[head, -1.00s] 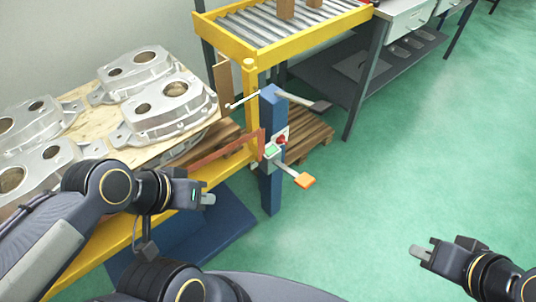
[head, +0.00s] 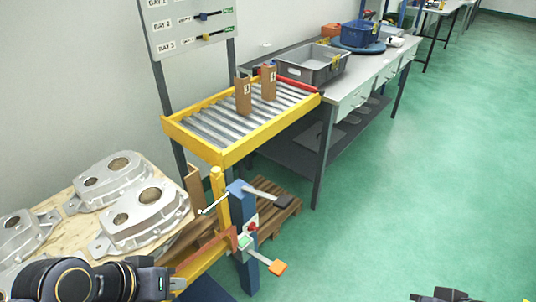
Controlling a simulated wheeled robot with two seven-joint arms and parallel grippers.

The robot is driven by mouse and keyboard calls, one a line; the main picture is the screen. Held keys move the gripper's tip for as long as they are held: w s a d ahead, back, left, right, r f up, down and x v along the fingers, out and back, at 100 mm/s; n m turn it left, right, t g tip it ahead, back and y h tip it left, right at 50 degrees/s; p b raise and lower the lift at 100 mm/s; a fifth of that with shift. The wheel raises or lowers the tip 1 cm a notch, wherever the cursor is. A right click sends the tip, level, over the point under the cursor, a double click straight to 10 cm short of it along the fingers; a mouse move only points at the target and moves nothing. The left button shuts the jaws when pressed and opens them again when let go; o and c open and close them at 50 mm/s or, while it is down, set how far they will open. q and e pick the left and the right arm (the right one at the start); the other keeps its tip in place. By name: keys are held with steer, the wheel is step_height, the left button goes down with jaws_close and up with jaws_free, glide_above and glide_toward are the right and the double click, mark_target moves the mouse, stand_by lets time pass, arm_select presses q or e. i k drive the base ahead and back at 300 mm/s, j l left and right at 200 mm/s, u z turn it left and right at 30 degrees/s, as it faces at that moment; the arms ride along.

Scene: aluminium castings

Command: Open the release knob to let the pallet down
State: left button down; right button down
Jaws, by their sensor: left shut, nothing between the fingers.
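A blue post (head: 240,215) stands at the front corner of the yellow frame. I cannot tell which is the release knob. Several aluminium castings (head: 152,212) lie on a wooden board (head: 68,228) at left; a wooden pallet (head: 283,208) lies on the floor behind the post. My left gripper (head: 178,284) is shut and empty, left of the post. My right gripper (head: 425,297) barely shows at the bottom edge.
A yellow-framed roller table (head: 222,157) with two brown blocks (head: 244,98) stands behind the post. A bench (head: 360,88) with a grey crate (head: 312,65) and a blue bin (head: 360,34) runs behind it. A bay board (head: 190,25) stands at back left. The green floor at right is clear.

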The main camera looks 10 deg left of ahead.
mark_target(252, 227)
steer(key=u, duration=1.55)
steer(key=k+j+z, duration=0.1)
steer(key=j, duration=0.15)
steer(key=k+j+z, duration=0.1)
steer(key=j, duration=0.15)
steer(key=j+z, duration=0.45)
steer(key=j, duration=0.45)
